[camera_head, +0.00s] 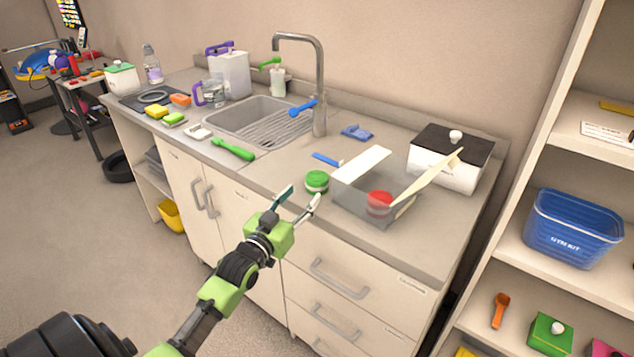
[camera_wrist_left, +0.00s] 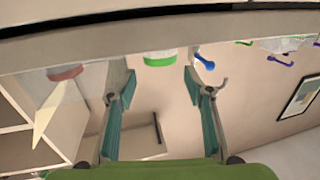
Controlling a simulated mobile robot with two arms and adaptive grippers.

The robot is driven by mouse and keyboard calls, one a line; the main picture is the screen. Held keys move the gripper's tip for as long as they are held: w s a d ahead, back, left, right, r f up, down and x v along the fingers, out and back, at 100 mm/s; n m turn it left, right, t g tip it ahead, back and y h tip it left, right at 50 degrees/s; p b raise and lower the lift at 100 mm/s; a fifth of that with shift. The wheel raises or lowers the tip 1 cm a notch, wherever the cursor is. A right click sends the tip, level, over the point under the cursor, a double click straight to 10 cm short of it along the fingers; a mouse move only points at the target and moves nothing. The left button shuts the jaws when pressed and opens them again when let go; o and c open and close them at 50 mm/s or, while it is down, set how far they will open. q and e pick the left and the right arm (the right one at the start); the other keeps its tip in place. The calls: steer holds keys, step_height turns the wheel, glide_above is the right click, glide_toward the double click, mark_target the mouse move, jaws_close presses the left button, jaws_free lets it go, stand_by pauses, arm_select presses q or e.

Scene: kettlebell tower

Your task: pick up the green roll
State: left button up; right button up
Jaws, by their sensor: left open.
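The green roll (camera_head: 317,181), green with a pale band around its side, sits on the counter near the front edge, left of a clear box. It also shows in the left wrist view (camera_wrist_left: 160,59), upside down, beyond and between the fingers. My left gripper (camera_head: 301,196) is open and empty, just in front of the roll at the counter edge. Its two teal-padded fingers stand wide apart in the left wrist view (camera_wrist_left: 158,88). I see no contact with the roll. My right gripper is not in view.
A clear open-flapped box (camera_head: 350,203) holding a red roll (camera_head: 380,199) stands close right of the green roll. A white box with a black lid (camera_head: 455,147) is behind it. The sink (camera_head: 262,118), faucet (camera_head: 319,90) and a green brush (camera_head: 233,149) are farther left.

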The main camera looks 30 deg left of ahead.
mark_target(312, 182)
arm_select(q)
steer(key=shift+w+a+r+p, duration=0.1)
steer(key=shift+w+a+p, duration=0.1)
steer(key=shift+w, duration=1.05)
steer(key=shift+w+a+p, duration=0.1)
steer(key=shift+w+p, duration=0.1)
steer(key=shift+w, duration=1.1)
steer(key=shift+w+a+r+p, duration=0.1)
steer(key=shift+w+a+p, duration=0.1)
steer(key=shift+w, duration=1.05)
steer(key=c, duration=0.8)
